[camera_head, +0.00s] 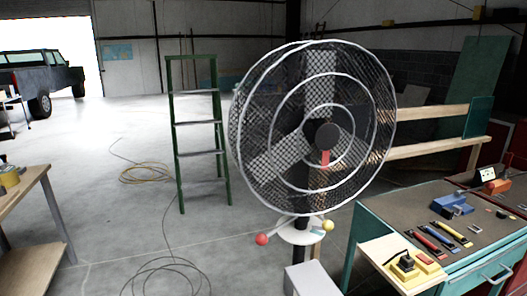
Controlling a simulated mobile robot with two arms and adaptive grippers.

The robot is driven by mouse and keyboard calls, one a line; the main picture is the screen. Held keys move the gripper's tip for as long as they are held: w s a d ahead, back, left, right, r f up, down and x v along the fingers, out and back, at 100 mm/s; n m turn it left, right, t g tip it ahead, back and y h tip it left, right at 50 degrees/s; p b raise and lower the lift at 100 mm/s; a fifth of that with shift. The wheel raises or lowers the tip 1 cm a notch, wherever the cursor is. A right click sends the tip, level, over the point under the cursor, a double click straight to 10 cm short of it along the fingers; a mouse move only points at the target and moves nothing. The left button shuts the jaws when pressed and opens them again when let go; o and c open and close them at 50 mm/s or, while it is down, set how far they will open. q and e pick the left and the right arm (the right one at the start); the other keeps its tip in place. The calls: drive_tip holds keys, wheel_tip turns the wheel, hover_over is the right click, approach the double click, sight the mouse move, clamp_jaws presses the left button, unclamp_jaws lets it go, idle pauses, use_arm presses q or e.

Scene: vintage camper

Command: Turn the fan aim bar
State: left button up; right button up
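A large pedestal fan (312,140) with a round wire guard stands near the middle of the view. A red tab (325,158) shows at its hub. Below the guard, a short aim bar with a red ball (262,239) at its left end and a yellow ball (328,225) at its right end crosses a pale round plate (300,235) on the dark post. The middle of the bar is hard to make out. Neither of my grippers is in view.
A teal workbench (380,209) with several tools stands at right, its wooden board (398,250) holding a yellow object. A grey box (312,280) is below the fan. A green ladder (176,150) stands behind left. Cables lie on open floor.

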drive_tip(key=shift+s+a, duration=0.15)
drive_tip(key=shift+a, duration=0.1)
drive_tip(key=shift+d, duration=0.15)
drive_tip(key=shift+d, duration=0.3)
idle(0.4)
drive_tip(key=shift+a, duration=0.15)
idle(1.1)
